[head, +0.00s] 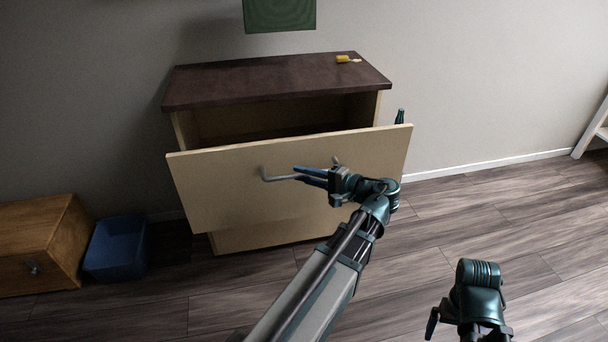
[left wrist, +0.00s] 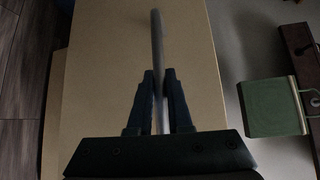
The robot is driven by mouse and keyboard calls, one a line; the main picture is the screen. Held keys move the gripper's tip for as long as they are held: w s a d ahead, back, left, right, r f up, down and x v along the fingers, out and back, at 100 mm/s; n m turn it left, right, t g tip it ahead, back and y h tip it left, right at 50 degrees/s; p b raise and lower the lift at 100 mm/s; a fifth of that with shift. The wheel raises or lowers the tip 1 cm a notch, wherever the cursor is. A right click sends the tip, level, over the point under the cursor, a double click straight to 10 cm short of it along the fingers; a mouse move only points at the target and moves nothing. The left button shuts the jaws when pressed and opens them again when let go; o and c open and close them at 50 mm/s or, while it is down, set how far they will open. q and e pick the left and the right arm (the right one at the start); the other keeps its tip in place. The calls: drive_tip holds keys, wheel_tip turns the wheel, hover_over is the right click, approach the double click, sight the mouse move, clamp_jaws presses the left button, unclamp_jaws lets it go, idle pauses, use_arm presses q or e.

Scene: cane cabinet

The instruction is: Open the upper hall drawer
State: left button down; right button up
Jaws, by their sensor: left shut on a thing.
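The cane cabinet has a dark brown top (head: 270,82) and stands against the wall. Its upper drawer front (head: 215,190) is pale and pulled well out, with a dark gap behind it; it fills much of the left wrist view (left wrist: 105,70). A grey bar handle (head: 264,175) is on the drawer front. My left gripper (head: 300,176) is shut on this handle, and the bar runs between its fingers in the left wrist view (left wrist: 158,95). Part of my right arm shows at the bottom right of the head view; its fingers are not seen.
A wooden box-like cabinet (head: 38,240) and a blue bin (head: 116,250) stand at left. A yellow item (head: 343,59) lies on the cabinet top. A dark green bottle-like item (head: 400,117) shows behind the drawer's right edge. A green panel (head: 280,14) hangs above. Floor at right is clear.

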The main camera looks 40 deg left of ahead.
use_arm(q)
drive_tip(key=c, duration=0.8)
unclamp_jaws()
drive_tip(key=shift+c, duration=0.2)
drive_tip(key=w+d+r+p, duration=0.1)
drive_tip(key=d+p, duration=0.1)
drive_tip(key=d, duration=1.1)
drive_tip(key=shift+w+d+r, duration=0.15)
drive_tip(key=shift+d+r, duration=0.15)
drive_tip(key=shift+r, duration=0.1)
